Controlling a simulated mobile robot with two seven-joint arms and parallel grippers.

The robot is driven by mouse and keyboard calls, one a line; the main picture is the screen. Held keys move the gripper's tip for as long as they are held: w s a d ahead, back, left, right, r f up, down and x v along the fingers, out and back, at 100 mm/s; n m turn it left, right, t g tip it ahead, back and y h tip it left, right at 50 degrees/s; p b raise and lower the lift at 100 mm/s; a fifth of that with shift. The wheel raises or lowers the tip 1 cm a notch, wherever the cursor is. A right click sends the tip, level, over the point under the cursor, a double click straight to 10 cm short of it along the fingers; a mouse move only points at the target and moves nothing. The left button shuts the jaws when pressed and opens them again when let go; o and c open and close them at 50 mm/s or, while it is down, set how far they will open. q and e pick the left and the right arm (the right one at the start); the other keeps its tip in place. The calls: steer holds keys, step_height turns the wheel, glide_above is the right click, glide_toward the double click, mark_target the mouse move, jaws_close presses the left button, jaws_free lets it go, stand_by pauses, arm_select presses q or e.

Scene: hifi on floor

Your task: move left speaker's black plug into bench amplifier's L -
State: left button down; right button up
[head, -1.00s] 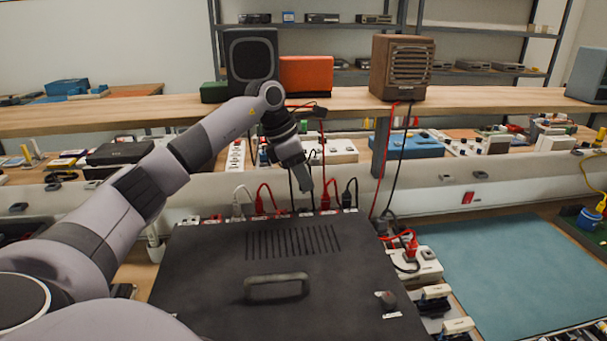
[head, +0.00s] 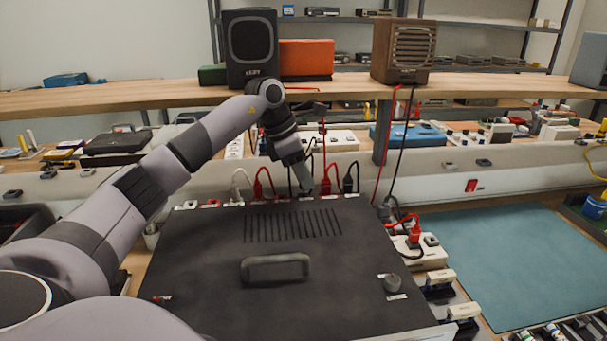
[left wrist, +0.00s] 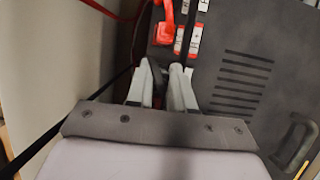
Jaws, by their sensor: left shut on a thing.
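The bench amplifier (head: 222,255) is the dark box with a handle and slots on top, in front of me. Along its far edge stand a white plug (head: 239,186), red plugs (head: 261,184) (head: 326,184) and a black plug (head: 349,183). My left gripper (head: 305,191) is at that edge, between the red plugs. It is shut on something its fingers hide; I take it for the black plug. In the left wrist view the fingers (left wrist: 163,70) are beside labelled red sockets (left wrist: 195,40) and a red plug (left wrist: 166,30). The left speaker (head: 251,50) is black, on the shelf.
A wooden speaker (head: 403,52) stands on the raised shelf (head: 130,97), with red and black cables hanging from it. A white socket block (head: 433,256) is right of the amplifier. The teal mat (head: 505,262) has free room.

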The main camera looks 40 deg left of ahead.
arm_select(q)
steer(key=shift+p, duration=0.35)
stand_by(0.4)
steer(key=shift+f+b, duration=0.3)
steer(key=shift+f, duration=0.5)
stand_by(1.0)
steer(key=shift+f+p, duration=0.2)
steer(key=shift+p, duration=0.4)
stand_by(2.5)
steer(key=c, duration=0.9)
jaws_free()
steer(key=shift+w+d+r+p+v, duration=0.15)
steer(key=shift+p+v, duration=0.7)
steer(key=shift+v, duration=1.1)
steer(key=shift+w+d+r+p+v, duration=0.1)
steer(key=shift+w+d+p+v, duration=0.15)
steer(key=shift+p+v, duration=1.2)
steer(key=shift+w+d+r+p+v, duration=0.1)
steer(key=shift+w+p+v, duration=0.2)
steer(key=shift+v, duration=2.2)
